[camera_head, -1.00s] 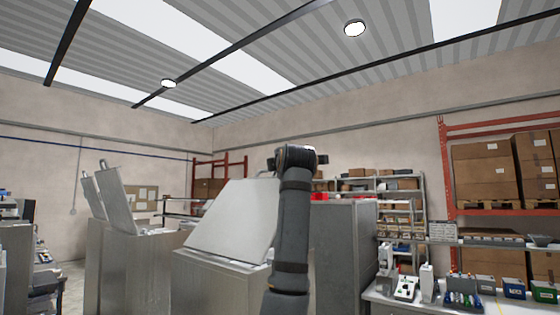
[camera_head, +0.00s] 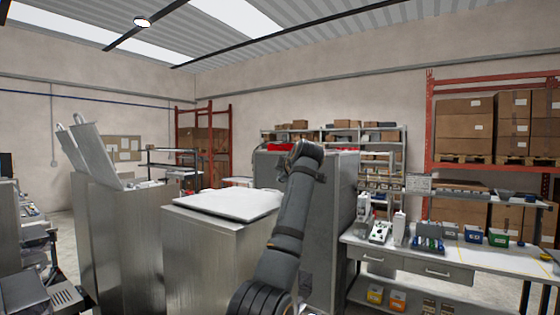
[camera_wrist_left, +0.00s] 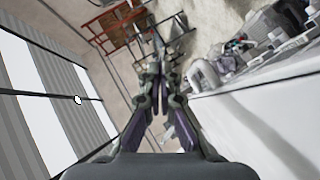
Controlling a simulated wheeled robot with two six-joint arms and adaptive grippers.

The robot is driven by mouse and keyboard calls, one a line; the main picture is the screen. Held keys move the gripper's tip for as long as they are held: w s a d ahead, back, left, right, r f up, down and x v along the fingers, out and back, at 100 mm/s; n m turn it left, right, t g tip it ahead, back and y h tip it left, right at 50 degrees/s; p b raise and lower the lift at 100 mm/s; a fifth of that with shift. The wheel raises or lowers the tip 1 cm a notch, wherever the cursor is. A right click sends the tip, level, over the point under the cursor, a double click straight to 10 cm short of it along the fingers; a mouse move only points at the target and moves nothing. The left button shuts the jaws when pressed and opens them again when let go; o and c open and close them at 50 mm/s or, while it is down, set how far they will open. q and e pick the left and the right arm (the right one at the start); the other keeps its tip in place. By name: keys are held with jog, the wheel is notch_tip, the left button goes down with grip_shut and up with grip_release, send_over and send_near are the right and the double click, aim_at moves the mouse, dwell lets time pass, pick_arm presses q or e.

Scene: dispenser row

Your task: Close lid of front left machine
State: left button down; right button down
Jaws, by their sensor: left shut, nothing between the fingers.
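The nearest machine in the head view is a grey metal box (camera_head: 215,255) with a pale lid (camera_head: 225,201). Its lid lies roughly flat across the top; I cannot tell whether a small gap is left under it. To its left, a grey machine body (camera_head: 122,235) stands under raised lids, the nearer (camera_head: 97,156) tilted back and another (camera_head: 70,150) behind it. My left gripper (camera_wrist_left: 157,72) shows in the left wrist view, shut and empty. In the head view the gripper itself does not show. My right gripper is in neither view.
A dark arm of mine stands in front of a tall grey cabinet (camera_head: 335,225) right of the nearest machine. A white workbench (camera_head: 480,262) with small devices and bins is at the right. Red racks with boxes (camera_head: 465,130) stand behind.

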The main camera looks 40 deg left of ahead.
pick_arm(q)
jog(key=shift+w+d+f+g, duration=0.15)
jog(key=shift+w+f, duration=0.1)
jog(key=shift+f, duration=0.4)
jog(key=shift+w+a+f+g, duration=0.15)
jog(key=shift+w+f, duration=0.1)
jog(key=shift+f, duration=0.35)
jog(key=shift+s, duration=0.15)
jog(key=shift+d, duration=0.1)
jog(key=v, duration=1.2)
jog(key=shift+r, duration=0.15)
jog(key=shift+a, duration=0.25)
jog(key=shift+d, duration=0.1)
